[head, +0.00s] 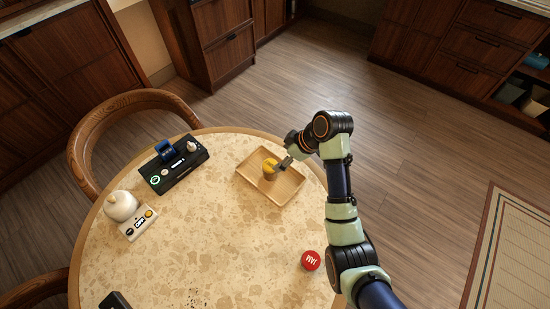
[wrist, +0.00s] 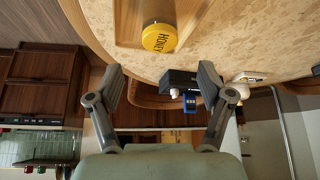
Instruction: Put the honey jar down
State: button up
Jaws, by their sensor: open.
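The honey jar (head: 270,172) has a yellow lid and a brown body. It stands upright in a shallow wooden tray (head: 288,195) at the table's far right part. In the wrist view, the jar's yellow lid (wrist: 160,37), lettered HONEY, shows beyond my fingertips, roughly centred between them. My gripper (head: 284,162) is just right of the jar in the head view. In the wrist view my gripper (wrist: 161,68) has its two fingers spread wide with nothing between them. The fingers look clear of the jar. Part of the tray is hidden by my arm.
A red-lidded jam jar (head: 311,260) stands near my arm. A black device (head: 173,166) with a blue item and a white item on it sits left of the tray. The table middle is clear.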

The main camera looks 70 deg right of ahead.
jog(key=shift+v, duration=1.1)
jog(key=w+a+r+t, duration=0.15)
jog(key=w+a, duration=0.35)
jog(key=a, duration=0.5)
jog(key=w+a+r+t+h, duration=0.1)
jog(key=w+a+r, duration=0.3)
jog(key=a, duration=0.6)
jog(key=w+a+r+t, duration=0.1)
jog(key=w+a, duration=0.5)
jog(key=a, duration=0.4)
jog(key=s+a+r+t, duration=0.1)
jog(key=a+r, duration=0.2)
jog(key=a, duration=0.3)
jog(key=s+a+r+t+y, duration=0.1)
jog(key=s+a+r+t, duration=0.1)
jog(key=a, duration=0.5)
jog(key=shift+r+n, duration=0.3)
jog(key=shift+r, duration=0.6)
